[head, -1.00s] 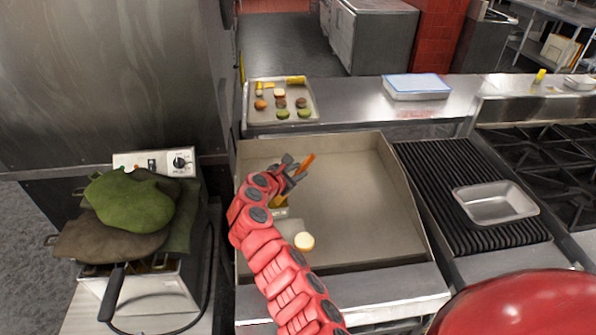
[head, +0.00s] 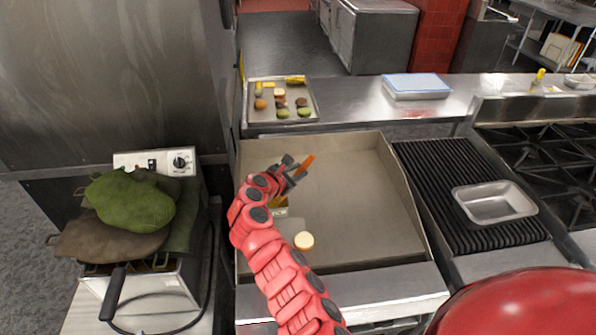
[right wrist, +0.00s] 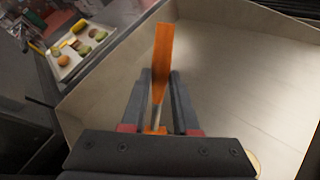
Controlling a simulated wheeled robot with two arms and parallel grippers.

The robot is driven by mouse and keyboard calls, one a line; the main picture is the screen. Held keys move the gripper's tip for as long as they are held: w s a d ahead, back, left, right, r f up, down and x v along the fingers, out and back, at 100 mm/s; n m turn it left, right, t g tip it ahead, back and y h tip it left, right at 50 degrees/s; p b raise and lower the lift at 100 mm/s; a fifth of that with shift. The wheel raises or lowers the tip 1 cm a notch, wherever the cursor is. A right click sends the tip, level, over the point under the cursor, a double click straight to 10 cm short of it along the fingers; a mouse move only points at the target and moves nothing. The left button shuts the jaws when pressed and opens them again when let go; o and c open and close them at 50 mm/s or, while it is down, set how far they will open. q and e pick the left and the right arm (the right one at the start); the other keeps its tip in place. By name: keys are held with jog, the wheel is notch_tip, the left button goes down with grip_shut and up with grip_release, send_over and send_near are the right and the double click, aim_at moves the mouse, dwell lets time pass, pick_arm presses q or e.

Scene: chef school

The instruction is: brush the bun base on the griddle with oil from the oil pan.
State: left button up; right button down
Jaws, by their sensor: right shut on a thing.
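The bun base (head: 304,240), a small pale round, lies on the griddle (head: 350,195) near its front, right of my arm. My right gripper (head: 289,172) is above the left part of the griddle, farther back than the bun. It is shut on a brush with an orange handle (head: 308,161); the handle also stands up between the fingers in the right wrist view (right wrist: 163,60). The bristles cannot be made out clearly. A steel pan (head: 495,203) sits on the ribbed grill at right; I cannot tell whether it holds oil. My left gripper is not in view.
Raised walls (head: 405,190) border the griddle. A tray (head: 313,112) with several food pieces stands on the back counter, near a blue-topped box (head: 417,84). A fryer draped with green and brown mitts (head: 130,205) stands at left. The griddle's right half is clear.

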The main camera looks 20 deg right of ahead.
notch_tip(320, 180, up, 7)
jog(key=p, duration=0.6)
jog(key=shift+p, duration=0.3)
jog(key=shift+f, duration=0.1)
dwell(0.5)
